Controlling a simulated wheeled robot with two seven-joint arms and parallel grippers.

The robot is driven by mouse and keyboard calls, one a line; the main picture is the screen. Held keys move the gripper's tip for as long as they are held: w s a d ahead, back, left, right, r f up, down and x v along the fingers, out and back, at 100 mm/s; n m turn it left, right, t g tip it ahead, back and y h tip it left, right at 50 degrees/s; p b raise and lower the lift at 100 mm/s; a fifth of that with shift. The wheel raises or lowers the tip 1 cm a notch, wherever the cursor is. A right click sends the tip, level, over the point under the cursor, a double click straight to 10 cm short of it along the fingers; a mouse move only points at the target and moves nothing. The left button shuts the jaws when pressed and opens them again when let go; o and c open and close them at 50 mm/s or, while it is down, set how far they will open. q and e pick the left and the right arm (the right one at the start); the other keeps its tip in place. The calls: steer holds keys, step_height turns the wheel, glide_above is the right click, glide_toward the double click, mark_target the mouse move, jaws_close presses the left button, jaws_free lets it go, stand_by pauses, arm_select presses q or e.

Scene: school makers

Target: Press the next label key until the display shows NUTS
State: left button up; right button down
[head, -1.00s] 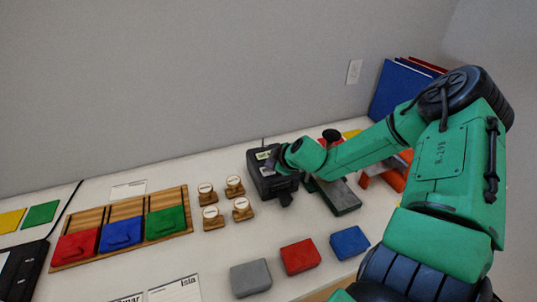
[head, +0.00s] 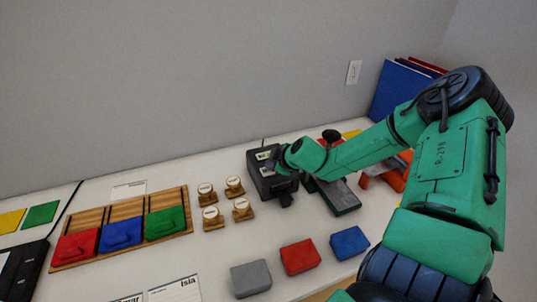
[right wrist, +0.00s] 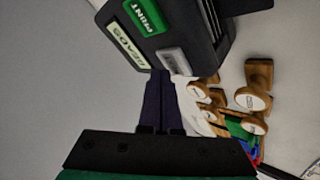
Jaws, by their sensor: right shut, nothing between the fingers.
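The black label maker (head: 262,178) stands on the table near the wall. A green key (right wrist: 145,16) marked PRINT is beside the display. A grey key (right wrist: 174,61) is on the same face; its lettering is too blurred to read. My right gripper (right wrist: 162,74) is shut and empty, with its fingertips at the edge of the grey key; I cannot tell whether they touch it. In the head view my right gripper (head: 273,162) is over the label maker. My left gripper is not in view.
Several wooden stamps (head: 212,217) stand left of the label maker. A wooden tray (head: 180,230) with red, blue and green lids is farther left. Grey, red and blue boxes (head: 300,257) lie along the front. A grey-green device (head: 340,198) stands right, under my arm.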

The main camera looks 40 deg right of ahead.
mark_target(270, 172)
steer(key=shift+f, duration=0.1)
stand_by(0.3)
steer(key=shift+f+b, duration=0.3)
steer(key=shift+b, duration=0.05)
steer(key=shift+f, duration=0.1)
stand_by(0.3)
steer(key=shift+r+p, duration=0.45)
steer(key=shift+r, duration=0.05)
step_height(270, 172, up, 6)
steer(key=p, duration=0.6)
